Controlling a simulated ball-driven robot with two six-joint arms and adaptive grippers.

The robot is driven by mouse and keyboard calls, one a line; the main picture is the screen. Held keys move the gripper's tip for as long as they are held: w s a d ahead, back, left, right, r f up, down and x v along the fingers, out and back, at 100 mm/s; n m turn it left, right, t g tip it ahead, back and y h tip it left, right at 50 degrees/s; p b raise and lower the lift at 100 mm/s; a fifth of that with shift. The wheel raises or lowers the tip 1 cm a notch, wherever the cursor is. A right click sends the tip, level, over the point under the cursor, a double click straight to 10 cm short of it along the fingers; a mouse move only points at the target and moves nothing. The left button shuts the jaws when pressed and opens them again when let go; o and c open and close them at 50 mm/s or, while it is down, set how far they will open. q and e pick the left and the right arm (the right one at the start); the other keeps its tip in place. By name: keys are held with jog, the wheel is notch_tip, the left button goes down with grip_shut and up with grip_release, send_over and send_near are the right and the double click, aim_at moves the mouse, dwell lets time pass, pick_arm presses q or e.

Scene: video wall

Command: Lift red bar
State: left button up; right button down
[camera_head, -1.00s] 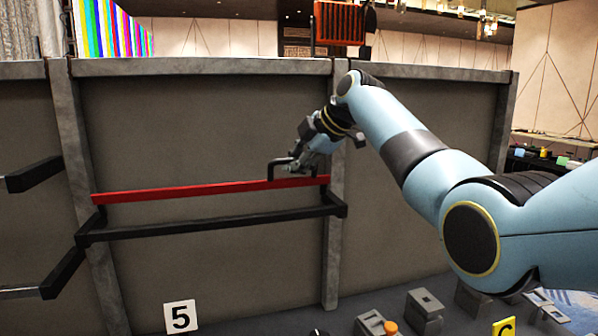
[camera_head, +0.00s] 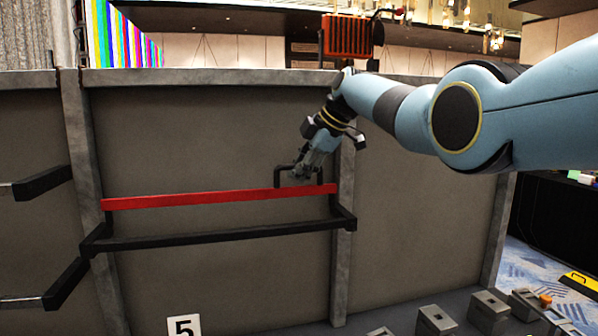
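The red bar (camera_head: 200,199) runs nearly level along the grey wall, its right end slightly higher in the picture. Its ends are close to the side arms of a black bracket (camera_head: 220,241); I cannot tell whether it rests on them. My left gripper is not in view.
Grey wall panels with posts stand behind the bar. More black brackets (camera_head: 42,182) stick out at the left. Grey blocks (camera_head: 436,321) and a "5" sign (camera_head: 184,328) are below. An orange slatted object (camera_head: 347,35) shows above the wall. My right arm crosses the upper right.

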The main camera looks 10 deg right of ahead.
jog(key=shift+w+r, duration=0.2)
jog(key=shift+r, duration=0.4)
jog(key=c, duration=1.4)
grip_release()
jog(key=shift+s, duration=0.15)
jog(key=shift+o, duration=0.3)
jog(key=shift+f, duration=0.2)
jog(key=v, duration=1.2)
jog(key=shift+s+d+f, duration=0.1)
jog(key=shift+f, duration=0.05)
